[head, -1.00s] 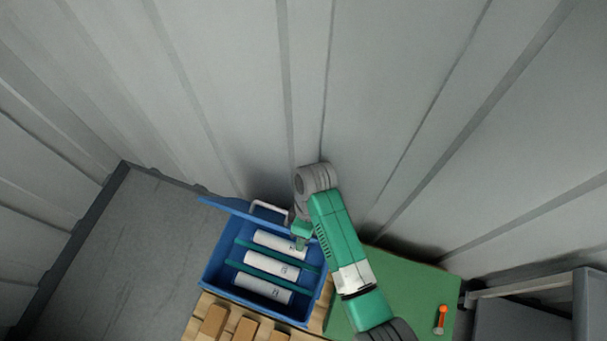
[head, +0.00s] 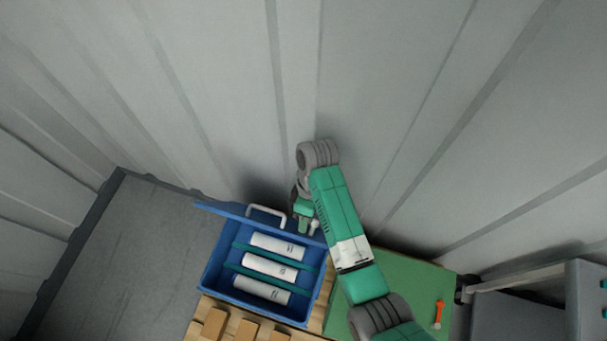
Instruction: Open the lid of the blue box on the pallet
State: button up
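The blue box (head: 212,279) stands on the wooden pallet (head: 195,329), in the lower middle of the head view. Its lid (head: 228,208) is swung up at the far side, seen nearly edge-on near the wall. A pale handle (head: 266,211) stands out from the lid. Several white cylinders lie inside the box, such as this one (head: 270,267), between green dividers. My gripper (head: 305,225) is by the box's far right corner, at the right end of the lid. Its fingers are small and partly hidden, so I cannot tell whether they are open or touch the lid.
A green surface (head: 405,285) lies right of the box, with an orange tool (head: 438,314) on it. Cardboard-brown blocks (head: 215,324) sit on the pallet in front. A ribbed grey wall (head: 230,90) rises close behind. Bare floor (head: 120,260) lies to the left.

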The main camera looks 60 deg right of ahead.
jog(key=d+r, duration=0.1)
jog(key=d, duration=0.1)
jog(key=shift+w+d+r, duration=0.15)
jog(key=shift+d+r, duration=0.15)
jog(key=shift+r, duration=0.1)
jog(key=shift+r+p, duration=0.15)
jog(key=shift+p, duration=0.5)
